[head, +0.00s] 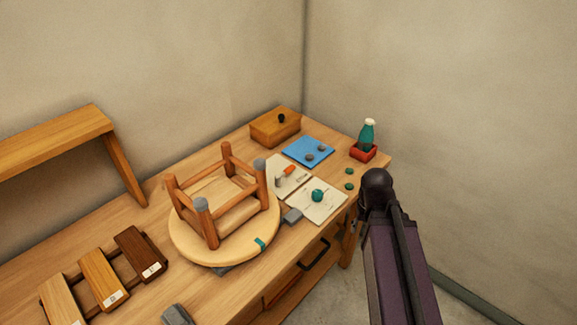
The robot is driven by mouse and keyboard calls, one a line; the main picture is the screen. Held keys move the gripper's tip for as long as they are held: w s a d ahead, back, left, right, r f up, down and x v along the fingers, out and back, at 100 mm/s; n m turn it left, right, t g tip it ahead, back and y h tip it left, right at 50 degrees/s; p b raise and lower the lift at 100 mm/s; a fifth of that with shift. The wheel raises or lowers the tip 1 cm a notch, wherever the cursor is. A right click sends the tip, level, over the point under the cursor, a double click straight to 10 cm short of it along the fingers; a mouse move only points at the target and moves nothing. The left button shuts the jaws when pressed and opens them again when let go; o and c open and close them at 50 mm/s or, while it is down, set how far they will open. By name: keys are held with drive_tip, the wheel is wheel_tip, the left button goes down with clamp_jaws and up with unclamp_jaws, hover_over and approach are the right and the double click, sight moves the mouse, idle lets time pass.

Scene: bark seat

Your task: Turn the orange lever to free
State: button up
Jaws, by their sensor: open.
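The orange lever (289,171) is small and sits on a pale card or plate (298,180) behind the upturned stool, towards the back right of the bench. A short grey upright piece (278,181) stands just left of it. Dark marks show on the plate to its right, too small to read. I cannot tell which setting the lever points to. My dark purple arm rises at the right, apart from the lever. My gripper cannot be made out in this view.
An upturned wooden stool (213,242) stands left of the lever. A blue mat (307,151), a wooden box (275,128), a teal bottle (367,134) in a red tray (363,153), and a white sheet (318,208) with a teal ball (317,195) surround it. Walls close off the back and right.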

drive_tip(key=o, duration=0.4)
drive_tip(key=shift+w, duration=0.1)
wheel_tip(320, 180, up, 13)
drive_tip(key=n+p, duration=1)
drive_tip(key=p, duration=0.3)
hover_over(289, 167)
drive_tip(key=shift+f, duration=0.2)
drive_tip(key=shift+f+b, duration=0.1)
drive_tip(key=shift+b, duration=0.2)
wheel_tip(289, 167, down, 14)
drive_tip(key=b, duration=1.3)
drive_tip(key=shift+r+b, duration=0.2)
drive_tip(key=shift+b, duration=0.1)
